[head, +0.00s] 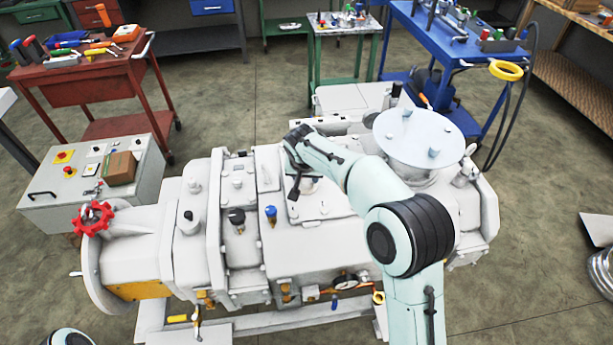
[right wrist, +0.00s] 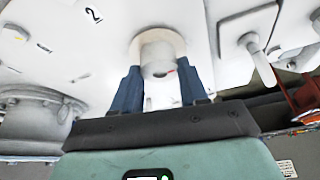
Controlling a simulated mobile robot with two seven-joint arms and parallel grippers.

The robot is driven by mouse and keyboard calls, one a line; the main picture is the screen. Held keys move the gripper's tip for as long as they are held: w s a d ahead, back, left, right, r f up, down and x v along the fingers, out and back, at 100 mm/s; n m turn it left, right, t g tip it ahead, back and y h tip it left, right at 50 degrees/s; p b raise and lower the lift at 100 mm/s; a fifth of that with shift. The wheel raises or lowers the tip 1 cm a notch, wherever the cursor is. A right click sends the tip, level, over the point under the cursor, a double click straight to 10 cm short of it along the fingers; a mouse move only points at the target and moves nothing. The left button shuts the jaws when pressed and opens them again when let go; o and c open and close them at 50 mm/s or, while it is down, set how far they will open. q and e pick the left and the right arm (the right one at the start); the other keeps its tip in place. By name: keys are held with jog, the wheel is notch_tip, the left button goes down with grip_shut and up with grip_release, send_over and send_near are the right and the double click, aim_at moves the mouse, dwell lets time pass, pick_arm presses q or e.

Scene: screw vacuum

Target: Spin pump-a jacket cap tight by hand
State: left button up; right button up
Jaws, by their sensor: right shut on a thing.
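The white pump machine (head: 330,243) fills the middle of the head view. My right gripper (head: 304,187) reaches down onto its top, and the arm hides part of this spot. In the right wrist view the two dark blue fingers of my right gripper (right wrist: 160,88) stand on either side of a pale cylindrical cap (right wrist: 158,58) and are shut on it. The cap sits against a round pale base on the machine. I cannot tell how tight it is. My left gripper is out of view.
Several fittings stand left of my right gripper, including a dark cap (head: 236,217), a blue-topped one (head: 271,212) and a red handwheel (head: 92,218). A large round flange (head: 418,138) is right of my arm. A control box (head: 90,180) and red cart (head: 85,85) stand left.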

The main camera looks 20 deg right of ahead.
jog(key=m, duration=0.2)
jog(key=shift+w+a+r+m+g+h, duration=0.1)
jog(key=shift+w+r+m+g+h, duration=0.05)
jog(key=shift+r+m+g+h, duration=0.2)
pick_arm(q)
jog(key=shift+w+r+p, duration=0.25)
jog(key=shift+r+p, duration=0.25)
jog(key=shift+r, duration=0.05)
pick_arm(e)
jog(key=shift+f+m+g+h, duration=0.1)
jog(key=shift+m+g+h, duration=0.3)
jog(key=shift+m, duration=0.95)
jog(key=o, duration=1.1)
jog(key=shift+c, duration=0.2)
jog(key=shift+f, duration=0.1)
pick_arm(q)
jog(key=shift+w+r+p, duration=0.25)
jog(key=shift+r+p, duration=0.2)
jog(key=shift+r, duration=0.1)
pick_arm(e)
jog(key=v, duration=1.3)
